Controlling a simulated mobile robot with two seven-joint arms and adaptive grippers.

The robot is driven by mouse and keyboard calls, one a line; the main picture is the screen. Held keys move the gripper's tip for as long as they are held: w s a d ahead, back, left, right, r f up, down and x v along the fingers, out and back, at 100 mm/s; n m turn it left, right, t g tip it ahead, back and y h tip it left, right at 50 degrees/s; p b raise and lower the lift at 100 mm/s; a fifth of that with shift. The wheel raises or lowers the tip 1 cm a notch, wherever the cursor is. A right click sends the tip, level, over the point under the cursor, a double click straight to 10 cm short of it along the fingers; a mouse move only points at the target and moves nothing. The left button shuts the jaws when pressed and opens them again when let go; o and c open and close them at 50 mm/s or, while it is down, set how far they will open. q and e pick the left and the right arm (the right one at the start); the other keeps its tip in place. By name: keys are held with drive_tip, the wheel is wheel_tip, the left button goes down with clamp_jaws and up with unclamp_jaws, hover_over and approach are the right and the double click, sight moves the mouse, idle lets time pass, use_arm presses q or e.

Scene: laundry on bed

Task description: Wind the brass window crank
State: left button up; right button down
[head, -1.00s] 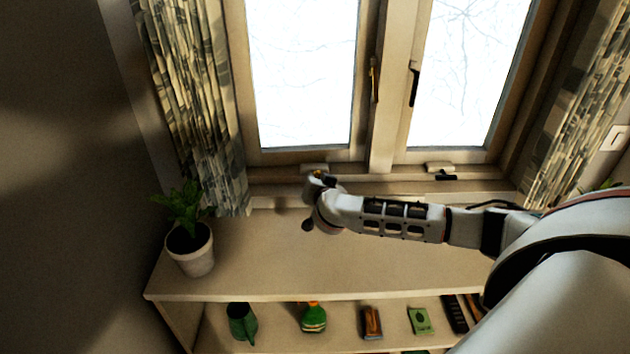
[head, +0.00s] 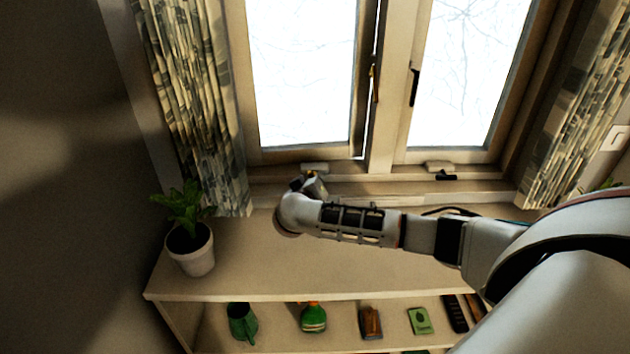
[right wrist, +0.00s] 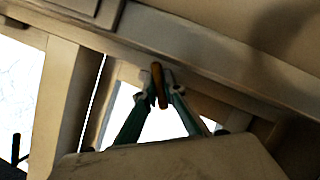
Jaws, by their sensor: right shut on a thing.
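The brass crank (right wrist: 156,84) shows in the right wrist view as a small brass-brown piece between my fingertips. My right gripper (right wrist: 161,88) is shut on it; in the head view the gripper (head: 309,181) is at the sill below the left window sash (head: 305,155). The wrist hides most of the crank there. The left sash stands slightly open, with a bright narrow gap along its right edge. My left gripper is in neither view.
A dark crank (head: 446,176) sits below the right window (head: 470,80). A potted plant (head: 190,245) stands at the left end of the shelf top (head: 340,265), which is otherwise mostly clear. Patterned curtains (head: 195,100) hang at both sides. Small items, including a green bottle (head: 313,317), lie on the lower shelf.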

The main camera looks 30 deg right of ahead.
drive_tip(key=n+h, duration=0.1)
drive_tip(key=n, duration=0.1)
drive_tip(key=n+h, duration=0.2)
drive_tip(key=shift+w+r+n, duration=0.1)
drive_tip(key=shift+r+n, duration=0.1)
drive_tip(key=shift+n, duration=0.2)
drive_tip(key=shift+f+n+h, duration=0.1)
drive_tip(key=shift+n+h, duration=0.7)
drive_tip(key=shift+n, duration=1.3)
drive_tip(key=c, duration=2.4)
unclamp_jaws()
drive_tip(key=shift+f, duration=0.1)
drive_tip(key=v, duration=1.2)
drive_tip(key=shift+f, duration=0.15)
